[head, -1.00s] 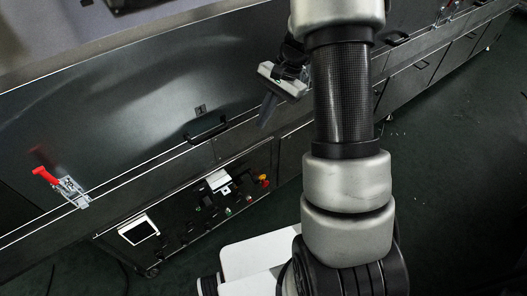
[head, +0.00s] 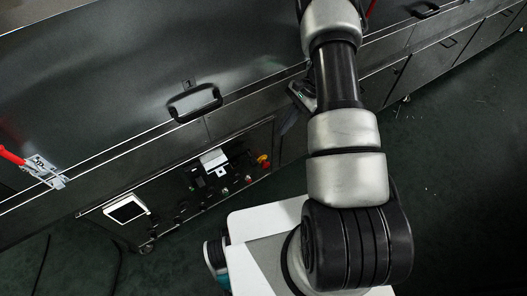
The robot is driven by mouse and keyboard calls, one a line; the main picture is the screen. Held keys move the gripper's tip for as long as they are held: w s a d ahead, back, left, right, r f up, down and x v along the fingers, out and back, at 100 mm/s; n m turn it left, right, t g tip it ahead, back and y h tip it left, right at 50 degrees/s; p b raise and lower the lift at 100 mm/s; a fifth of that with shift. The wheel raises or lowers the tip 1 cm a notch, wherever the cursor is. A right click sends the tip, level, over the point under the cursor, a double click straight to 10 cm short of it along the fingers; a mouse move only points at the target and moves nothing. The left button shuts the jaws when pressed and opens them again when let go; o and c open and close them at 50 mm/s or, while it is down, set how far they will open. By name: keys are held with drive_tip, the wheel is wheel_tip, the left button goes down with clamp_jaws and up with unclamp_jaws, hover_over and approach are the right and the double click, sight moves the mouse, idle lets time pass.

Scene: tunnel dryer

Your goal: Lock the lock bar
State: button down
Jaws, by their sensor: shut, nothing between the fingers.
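A red-handled latch (head: 12,156) sits at the left edge on a metal bracket (head: 46,172) fixed to the dryer's front, its left end cut off by the frame. Part of another red bar (head: 371,8) shows at the top, right of my arm and partly hidden by it; I cannot tell which is the lock bar. My gripper (head: 289,122) is shut and empty, in front of the dryer's lower front. It is small, dark and partly hidden behind my arm. It is well to the right of the left latch and touches neither red part visibly.
The dark dryer front runs across the view, with a black door handle (head: 195,102) and another handle (head: 425,10). A control panel (head: 190,175) with knobs and a screen (head: 126,209) is below.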

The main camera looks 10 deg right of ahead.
drive_tip(key=a+r+b+x, duration=0.1)
drive_tip(key=b+x, duration=0.1)
drive_tip(key=x, duration=1.1)
drive_tip(key=shift+s+a+f, duration=0.15)
drive_tip(key=shift+s+a, duration=0.15)
drive_tip(key=shift+a, duration=0.05)
drive_tip(key=s+a, duration=0.2)
drive_tip(key=a, duration=0.4)
drive_tip(key=shift+a, duration=0.3)
drive_tip(key=shift+s, duration=0.1)
drive_tip(key=d+r, duration=0.1)
drive_tip(key=d, duration=0.1)
drive_tip(key=w+d+r, duration=0.1)
drive_tip(key=d, duration=0.1)
drive_tip(key=shift+w+r+p, duration=0.15)
drive_tip(key=shift+r+p, duration=0.1)
drive_tip(key=shift+p, duration=0.1)
drive_tip(key=p+v, duration=0.1)
drive_tip(key=v, duration=0.8)
drive_tip(key=shift+p, duration=0.3)
